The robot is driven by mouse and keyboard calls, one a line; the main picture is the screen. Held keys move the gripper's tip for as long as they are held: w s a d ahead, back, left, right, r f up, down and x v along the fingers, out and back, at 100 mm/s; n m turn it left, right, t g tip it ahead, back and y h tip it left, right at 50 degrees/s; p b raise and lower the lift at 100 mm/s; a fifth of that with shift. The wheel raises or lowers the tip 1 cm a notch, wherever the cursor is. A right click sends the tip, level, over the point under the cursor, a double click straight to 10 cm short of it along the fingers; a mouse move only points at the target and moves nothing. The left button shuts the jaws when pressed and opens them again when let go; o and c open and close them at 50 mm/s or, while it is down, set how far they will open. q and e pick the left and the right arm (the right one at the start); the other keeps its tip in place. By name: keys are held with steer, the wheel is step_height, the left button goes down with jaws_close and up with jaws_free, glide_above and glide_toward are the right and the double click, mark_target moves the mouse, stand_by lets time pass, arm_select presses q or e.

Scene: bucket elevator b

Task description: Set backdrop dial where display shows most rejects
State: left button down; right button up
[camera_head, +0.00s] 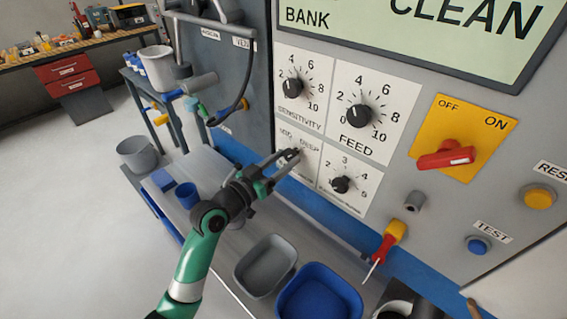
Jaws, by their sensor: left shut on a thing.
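The display (440,42) at the top shows the words BANK and CLEAN; the rest is cut off by the frame. My left gripper (289,157) is shut on the knob of the lower-left dial (310,164), whose panel carries small words at its top. The gripper hides most of that knob and any caption. Beside it is a lower-right dial (341,184) with a black knob and numbers including 2, 3, 4 and 5; its caption is too small to read. I cannot tell which of these two is the backdrop dial. My right gripper is not in view.
Above are the SENSITIVITY dial (292,88) and FEED dial (358,116). A red OFF/ON switch (445,156), yellow button (540,196) and blue TEST button (477,245) are to the right. Grey (265,264) and blue (320,296) bins stand below, near a red-yellow screwdriver (389,240).

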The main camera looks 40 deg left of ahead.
arm_select(q)
steer(key=shift+m, duration=0.4)
steer(key=shift+c, duration=1.4)
jaws_free()
steer(key=s+p, duration=0.1)
steer(key=s, duration=1)
steer(key=shift+s+d+p, duration=0.25)
steer(key=shift+s+p, duration=0.05)
steer(key=shift+s, duration=0.05)
